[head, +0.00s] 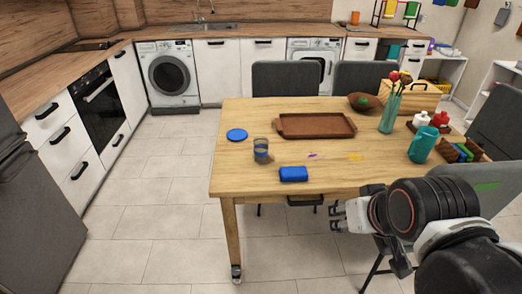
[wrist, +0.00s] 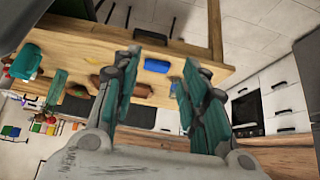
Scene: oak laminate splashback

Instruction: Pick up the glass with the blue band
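The glass with the blue band (head: 261,151) stands upright on the wooden table (head: 240,178), near its left side, in the head view. A blue block (head: 293,174) lies in front of it to the right, and also shows between my fingers in the wrist view (wrist: 157,66). My gripper (head: 336,216) is in front of the table's near edge, to the right of the glass and well apart from it. Its two teal-padded fingers are spread with nothing between them in the wrist view (wrist: 160,60).
A blue disc (head: 237,135) lies behind the glass, and a brown tray (head: 315,136) behind it to the right. A teal pitcher (head: 423,144), a vase with flowers (head: 390,112) and a wooden box (head: 408,98) stand further right. Chairs surround the table; the left floor is clear.

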